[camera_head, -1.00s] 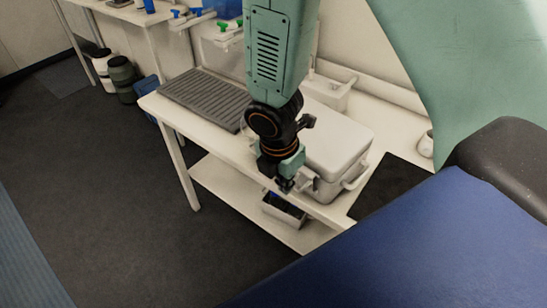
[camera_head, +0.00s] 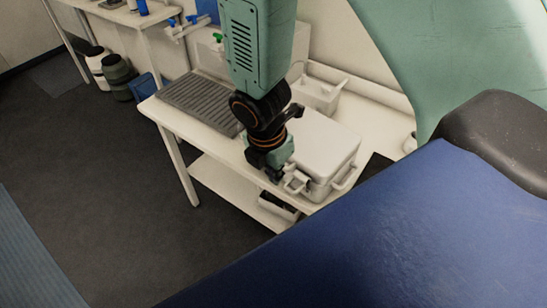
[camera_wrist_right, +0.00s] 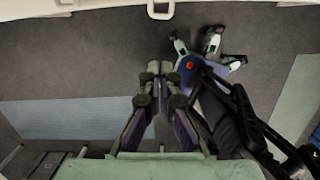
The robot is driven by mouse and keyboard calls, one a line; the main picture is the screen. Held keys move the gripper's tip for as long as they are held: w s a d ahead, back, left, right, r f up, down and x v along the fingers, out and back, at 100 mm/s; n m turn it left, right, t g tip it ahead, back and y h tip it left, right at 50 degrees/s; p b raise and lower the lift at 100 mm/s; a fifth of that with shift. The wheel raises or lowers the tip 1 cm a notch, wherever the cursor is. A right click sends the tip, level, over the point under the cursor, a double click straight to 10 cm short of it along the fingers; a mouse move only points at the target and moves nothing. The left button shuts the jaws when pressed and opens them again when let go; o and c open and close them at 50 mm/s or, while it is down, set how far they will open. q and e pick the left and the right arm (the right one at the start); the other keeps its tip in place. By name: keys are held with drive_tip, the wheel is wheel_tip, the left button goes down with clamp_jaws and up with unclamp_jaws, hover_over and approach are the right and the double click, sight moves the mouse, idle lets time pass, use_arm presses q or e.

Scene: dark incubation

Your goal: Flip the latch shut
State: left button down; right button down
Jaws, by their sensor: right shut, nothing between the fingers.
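A white lidded box (camera_head: 323,145) stands on the white table. A pale latch (camera_head: 297,183) sits on its front face, partly covered by my right gripper. My right gripper (camera_head: 274,177) points down just in front of the box, left of the latch. In the right wrist view its fingers (camera_wrist_right: 160,68) are together with nothing between them. A white loop-shaped latch part (camera_wrist_right: 160,9) shows at the top edge there, ahead of the fingertips and apart from them in the picture. I cannot tell the latch's angle. My left gripper is not seen.
A grey ribbed mat (camera_head: 200,100) lies on the table (camera_head: 165,112) left of the box. A white open bin (camera_head: 318,95) stands behind it. A lower shelf (camera_head: 225,185) runs under the table. Dark floor (camera_head: 100,190) is clear at the left.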

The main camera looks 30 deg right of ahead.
wheel_tip(320, 180, up, 2)
drive_tip(key=shift+s+a+r+p, duration=0.1)
drive_tip(key=shift+s+p, duration=0.05)
drive_tip(key=shift+p, duration=0.45)
